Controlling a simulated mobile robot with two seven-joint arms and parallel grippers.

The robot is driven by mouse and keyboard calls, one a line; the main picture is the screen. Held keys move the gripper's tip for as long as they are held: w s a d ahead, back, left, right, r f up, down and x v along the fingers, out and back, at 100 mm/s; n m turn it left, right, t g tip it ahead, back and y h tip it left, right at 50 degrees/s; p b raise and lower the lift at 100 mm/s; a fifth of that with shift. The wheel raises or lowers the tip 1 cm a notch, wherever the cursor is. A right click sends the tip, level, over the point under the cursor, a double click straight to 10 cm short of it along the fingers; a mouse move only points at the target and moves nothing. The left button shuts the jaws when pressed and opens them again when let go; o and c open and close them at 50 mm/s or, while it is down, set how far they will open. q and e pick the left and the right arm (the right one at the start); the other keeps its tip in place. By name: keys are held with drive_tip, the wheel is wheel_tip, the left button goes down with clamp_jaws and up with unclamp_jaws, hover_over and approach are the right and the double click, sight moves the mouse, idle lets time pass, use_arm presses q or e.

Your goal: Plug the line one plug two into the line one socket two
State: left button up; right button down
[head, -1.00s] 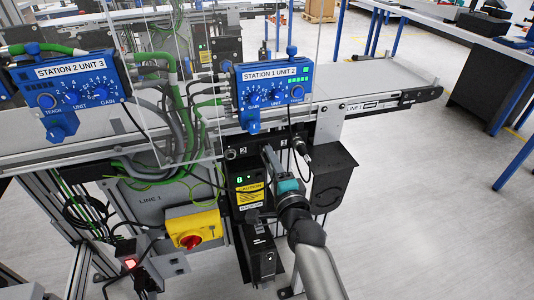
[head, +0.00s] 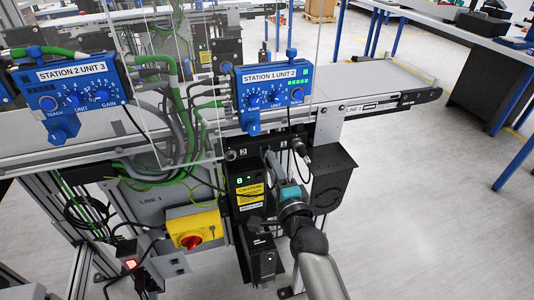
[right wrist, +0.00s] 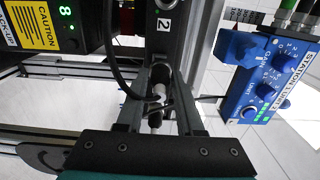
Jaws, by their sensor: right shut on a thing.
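My right gripper (head: 270,156) is in front of the dark socket panel below the Station 1 Unit 2 box. In the right wrist view its fingers (right wrist: 158,92) are shut on a dark plug (right wrist: 157,118) with a pale ring. A black cable loops beside the plug. The label 2 (right wrist: 164,24) shows on the panel beyond the fingertips, and also in the head view (head: 243,153), left of the gripper. The socket opening cannot be made out, and the plug is mostly hidden in the head view. My left gripper is not in view.
Another dark connector (head: 300,149) with a cable is at the panel, right of my gripper. The blue Station 1 Unit 2 box (head: 273,95) is above. A caution-labelled unit (head: 249,193) and a yellow switch box (head: 195,228) stand left. Open floor lies right.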

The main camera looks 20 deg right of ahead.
drive_tip(key=shift+s+p, duration=0.55)
drive_tip(key=shift+s, duration=1.25)
